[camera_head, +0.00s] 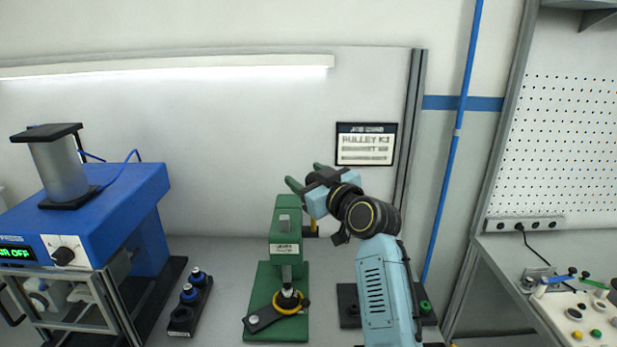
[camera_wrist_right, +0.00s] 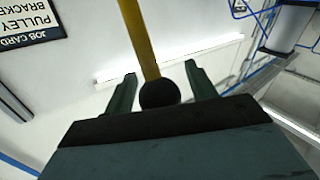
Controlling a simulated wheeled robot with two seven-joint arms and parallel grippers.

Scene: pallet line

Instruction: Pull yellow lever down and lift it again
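The yellow lever (camera_wrist_right: 140,38) ends in a round black knob (camera_wrist_right: 159,94) in the right wrist view. The knob sits between the two fingers of my right gripper (camera_wrist_right: 160,88), with a visible gap on each side. The gripper is open. In the head view my right gripper (camera_head: 306,178) is just above the top of the green press (camera_head: 286,216). There the lever is mostly hidden by the gripper and arm. My left gripper is in neither view.
Below the press head, a yellow ring part (camera_head: 302,307) sits on the green base. A black holder (camera_head: 180,322) with blue-topped pieces is left of it. A blue machine (camera_head: 120,205) stands at far left. A job card (camera_head: 366,144) hangs on the wall behind.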

